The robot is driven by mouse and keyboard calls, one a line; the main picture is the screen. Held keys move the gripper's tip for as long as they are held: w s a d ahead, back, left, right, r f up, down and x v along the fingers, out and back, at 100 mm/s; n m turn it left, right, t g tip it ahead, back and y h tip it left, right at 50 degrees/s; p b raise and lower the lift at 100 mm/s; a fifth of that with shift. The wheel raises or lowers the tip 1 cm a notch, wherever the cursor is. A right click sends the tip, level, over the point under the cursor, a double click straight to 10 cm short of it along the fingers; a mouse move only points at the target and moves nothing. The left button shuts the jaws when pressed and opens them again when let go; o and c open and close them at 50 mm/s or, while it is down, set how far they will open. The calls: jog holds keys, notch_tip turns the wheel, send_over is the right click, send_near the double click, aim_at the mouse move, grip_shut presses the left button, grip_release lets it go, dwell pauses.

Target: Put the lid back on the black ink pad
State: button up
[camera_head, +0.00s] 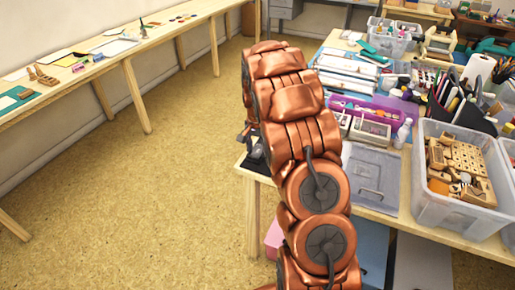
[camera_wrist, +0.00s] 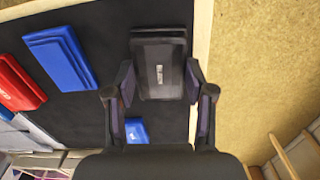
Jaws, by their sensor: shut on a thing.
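A black lid (camera_wrist: 160,72) with a small pale label is between the two fingers of my gripper (camera_wrist: 158,80) in the wrist view. The fingers are shut on its left and right sides. A black edge shows just beyond it at the top; being black on black, I cannot tell the ink pad's base from the lid, or whether they touch. This lies over a black mat (camera_wrist: 98,100) near the table's right edge in that view. In the head view my arm hides the gripper and the lid.
A blue pad (camera_wrist: 62,57) and a red pad (camera_wrist: 18,84) lie left on the mat. A small blue piece (camera_wrist: 136,131) shows between the fingers, nearer the palm. In the head view, a clear bin (camera_head: 428,207) of wooden stamps and a grey case (camera_head: 372,185) stand on the table.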

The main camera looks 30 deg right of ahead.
jog(key=o, duration=0.9)
jog(key=shift+o, duration=0.4)
jog(key=shift+o, duration=1.3)
jog(key=shift+r, duration=0.15)
jog(key=shift+r+p, duration=0.55)
jog(key=shift+r, duration=2.8)
grip_shut()
